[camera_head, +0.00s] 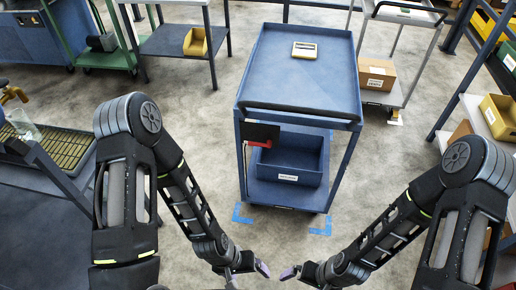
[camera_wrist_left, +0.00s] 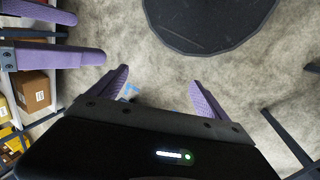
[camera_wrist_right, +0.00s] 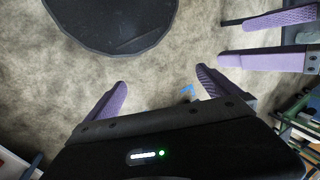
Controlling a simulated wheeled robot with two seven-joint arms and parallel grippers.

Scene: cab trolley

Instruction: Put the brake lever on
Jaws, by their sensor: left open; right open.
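The blue trolley (camera_head: 300,85) stands in front of me, its top tray nearest the back and a lower bin under it. A red lever (camera_head: 260,144) shows on a black plate (camera_head: 262,132) at the trolley's near left side, below the top tray; it looks roughly level. My left gripper (camera_head: 257,268) is open and empty over the floor, short of the trolley; its fingers show in the left wrist view (camera_wrist_left: 162,92). My right gripper (camera_head: 292,272) is open and empty beside it, also seen in the right wrist view (camera_wrist_right: 160,90). Neither touches the trolley.
Blue floor marks (camera_head: 320,226) lie at the trolley's near feet. A cart with a cardboard box (camera_head: 377,74) stands close at right. Bare floor (camera_head: 190,100) lies left of the trolley.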

